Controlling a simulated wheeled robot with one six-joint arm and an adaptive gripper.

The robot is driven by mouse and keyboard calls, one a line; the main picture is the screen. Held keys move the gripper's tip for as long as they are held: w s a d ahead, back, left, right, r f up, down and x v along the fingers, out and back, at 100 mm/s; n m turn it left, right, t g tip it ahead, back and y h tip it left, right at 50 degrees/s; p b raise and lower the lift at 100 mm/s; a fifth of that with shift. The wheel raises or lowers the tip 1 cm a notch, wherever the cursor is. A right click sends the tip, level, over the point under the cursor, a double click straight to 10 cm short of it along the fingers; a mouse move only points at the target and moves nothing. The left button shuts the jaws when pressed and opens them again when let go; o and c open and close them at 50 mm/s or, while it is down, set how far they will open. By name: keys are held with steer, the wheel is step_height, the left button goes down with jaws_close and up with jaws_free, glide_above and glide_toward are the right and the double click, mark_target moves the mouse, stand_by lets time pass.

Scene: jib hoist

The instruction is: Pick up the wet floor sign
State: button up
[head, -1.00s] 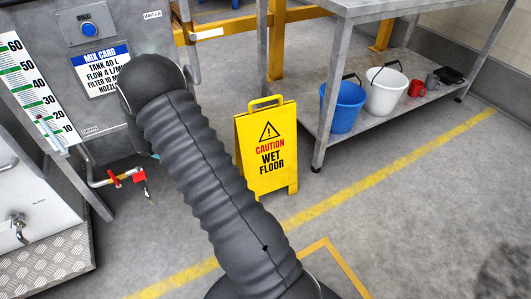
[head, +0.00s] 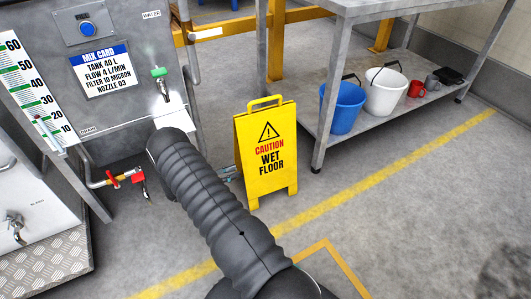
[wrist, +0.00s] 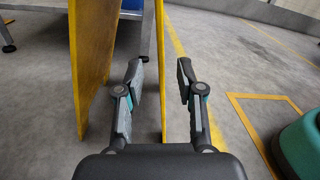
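The yellow wet floor sign (head: 265,150) stands upright on the floor as an A-frame with a handle on top. In the wrist view its two panels show nearly edge-on, one to the left of my fingers and one panel (wrist: 160,40) lined up between them. My gripper (wrist: 160,82) is open, with a fingertip on either side of that panel's line. I cannot tell whether either finger touches it. In the head view only a bit of my gripper (head: 229,173) shows at the sign's left edge; my arm hides the rest.
A metal bench (head: 322,120) stands behind the sign to the right, with a blue bucket (head: 343,108), a white bucket (head: 385,92) and a red mug (head: 416,88) on its low shelf. A mix tank (head: 115,115) with taps stands at left. Floor at right is clear.

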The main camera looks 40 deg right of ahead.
mark_target(259, 167)
steer(key=x, duration=1.1)
steer(key=shift+s+r+p, duration=0.1)
steer(key=shift+s+p, duration=0.05)
steer(key=shift+p, duration=0.2)
jaws_close()
